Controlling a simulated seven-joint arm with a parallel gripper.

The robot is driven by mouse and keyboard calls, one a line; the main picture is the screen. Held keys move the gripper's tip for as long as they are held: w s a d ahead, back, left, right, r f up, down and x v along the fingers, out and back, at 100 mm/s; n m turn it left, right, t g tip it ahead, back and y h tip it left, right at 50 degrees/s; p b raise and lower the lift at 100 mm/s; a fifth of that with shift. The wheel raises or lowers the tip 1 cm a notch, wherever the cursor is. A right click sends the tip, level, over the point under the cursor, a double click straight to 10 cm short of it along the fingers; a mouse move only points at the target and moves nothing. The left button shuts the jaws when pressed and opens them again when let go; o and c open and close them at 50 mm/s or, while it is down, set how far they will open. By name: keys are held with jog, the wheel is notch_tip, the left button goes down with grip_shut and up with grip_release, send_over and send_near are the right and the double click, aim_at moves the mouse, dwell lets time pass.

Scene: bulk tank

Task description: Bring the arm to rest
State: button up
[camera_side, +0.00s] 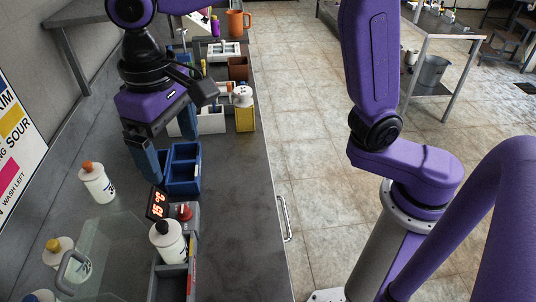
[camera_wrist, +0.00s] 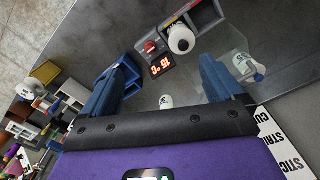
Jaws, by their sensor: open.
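My gripper (camera_side: 170,148) is open and empty above the left part of the grey counter (camera_side: 238,190). Its two blue fingers are spread wide in the wrist view (camera_wrist: 165,68), with nothing between them. In the side view the fingers hang close to a blue bin (camera_side: 184,168); I cannot tell whether they touch it. A white bottle with a black cap (camera_side: 168,242) stands in a grey holder, below the gripper in the side view.
A bottle with an orange cap (camera_side: 97,185) and one with a yellow cap (camera_side: 60,255) stand left, near a clear lid (camera_side: 110,245). A yellow container (camera_side: 245,118) stands farther back. The counter's right side is clear.

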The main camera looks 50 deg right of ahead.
jog(key=s+d+f+n, duration=0.4)
jog(key=s+d, duration=0.4)
jog(key=d, duration=0.5)
jog(key=s+d+f+n, duration=0.5)
jog(key=s+d, duration=0.4)
jog(key=d, duration=0.4)
jog(key=shift+s+d, duration=0.15)
jog(key=shift+d, duration=0.1)
